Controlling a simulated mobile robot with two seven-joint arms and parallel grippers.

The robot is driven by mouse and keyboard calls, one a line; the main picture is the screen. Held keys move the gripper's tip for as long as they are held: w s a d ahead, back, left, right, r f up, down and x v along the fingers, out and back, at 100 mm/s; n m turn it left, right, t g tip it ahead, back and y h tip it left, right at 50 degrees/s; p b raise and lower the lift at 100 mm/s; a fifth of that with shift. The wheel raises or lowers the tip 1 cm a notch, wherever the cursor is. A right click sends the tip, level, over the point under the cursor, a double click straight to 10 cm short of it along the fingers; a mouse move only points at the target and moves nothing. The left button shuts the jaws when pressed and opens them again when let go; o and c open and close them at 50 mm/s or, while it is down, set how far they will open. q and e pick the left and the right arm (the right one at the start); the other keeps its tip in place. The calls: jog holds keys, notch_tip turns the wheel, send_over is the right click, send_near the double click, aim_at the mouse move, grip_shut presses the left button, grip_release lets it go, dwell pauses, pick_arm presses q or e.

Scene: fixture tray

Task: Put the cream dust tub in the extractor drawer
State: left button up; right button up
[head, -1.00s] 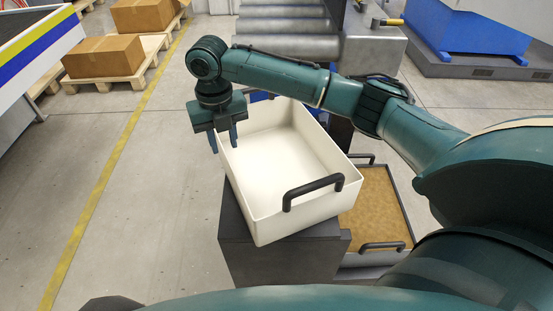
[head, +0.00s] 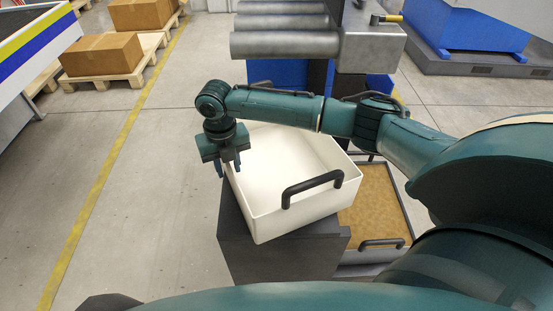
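The cream dust tub (head: 300,222) sits askew on top of a dark grey block in the middle of the head view. It is open-topped and looks empty, with a black handle on its near wall. My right gripper (head: 229,172) points down at the tub's far left corner. Its two fingers are apart, one at the outer side of the left wall and one towards the inside; contact is unclear. My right arm hides part of the tub's far end. I cannot clearly identify the extractor drawer. My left gripper is out of view.
A grey tray (head: 402,200) of brown material with black handles stands lower, right of the dark block (head: 232,240). Metal rollers (head: 285,43) and blue panels (head: 276,73) stand behind. Cartons (head: 102,53) on pallets are far left. Floor left of the block is clear.

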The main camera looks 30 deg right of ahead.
grip_shut()
jog(key=shift+r, duration=0.1)
dwell(1.2)
